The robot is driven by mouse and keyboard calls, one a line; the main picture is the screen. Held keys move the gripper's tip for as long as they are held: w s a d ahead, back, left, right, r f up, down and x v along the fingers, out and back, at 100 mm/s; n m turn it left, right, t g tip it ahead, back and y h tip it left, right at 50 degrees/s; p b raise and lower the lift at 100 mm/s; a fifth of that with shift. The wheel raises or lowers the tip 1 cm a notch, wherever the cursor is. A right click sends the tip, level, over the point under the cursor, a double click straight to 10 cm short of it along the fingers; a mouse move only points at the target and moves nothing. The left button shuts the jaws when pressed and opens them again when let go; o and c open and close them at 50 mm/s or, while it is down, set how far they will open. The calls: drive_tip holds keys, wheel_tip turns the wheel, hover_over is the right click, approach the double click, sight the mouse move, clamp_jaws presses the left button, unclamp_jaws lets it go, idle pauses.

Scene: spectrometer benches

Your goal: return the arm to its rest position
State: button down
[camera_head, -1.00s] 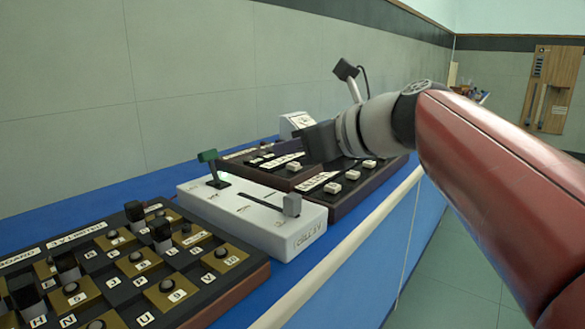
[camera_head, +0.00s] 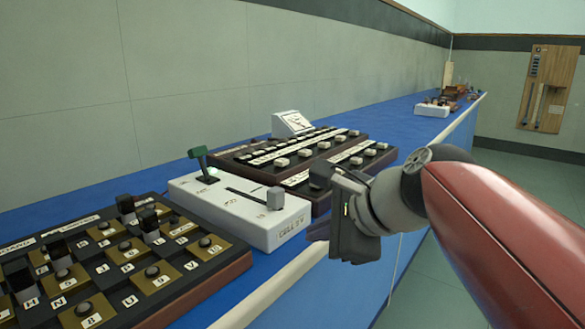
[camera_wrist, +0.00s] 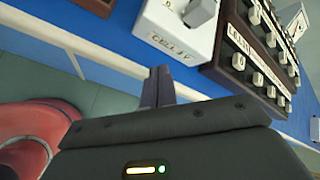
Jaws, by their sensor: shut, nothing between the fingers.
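My gripper (camera_head: 318,230) is at the end of my red and grey arm, at the front edge of the blue bench (camera_head: 397,112). Its fingers are shut with nothing between them. In the wrist view the closed dark fingers (camera_wrist: 157,87) point toward the bench edge, near a white box (camera_wrist: 180,30). In the head view that white box (camera_head: 240,212), with a green-handled lever and a grey slider knob, stands left of the gripper. The gripper looks apart from it.
A dark board with knobs and lettered tiles (camera_head: 120,255) lies at the near left. Dark key panels (camera_head: 290,155) and a small white meter (camera_head: 292,123) stand behind the gripper. A wooden wall panel (camera_head: 548,88) hangs at the far right. Green floor is open beyond the bench.

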drive_tip(key=s+d+f+n+g+h, duration=0.1)
drive_tip(key=s+d+f+n+h, duration=0.2)
drive_tip(key=s+d+f+n, duration=0.2)
drive_tip(key=s+d+f+n+g+h, duration=0.1)
drive_tip(key=s+d+f+n+h, duration=0.2)
drive_tip(key=f+n, duration=0.9)
drive_tip(key=s+d+f, duration=0.1)
drive_tip(key=s+d, duration=0.2)
drive_tip(key=s, duration=0.1)
drive_tip(key=shift+s+h, duration=0.3)
drive_tip(key=shift+s, duration=0.1)
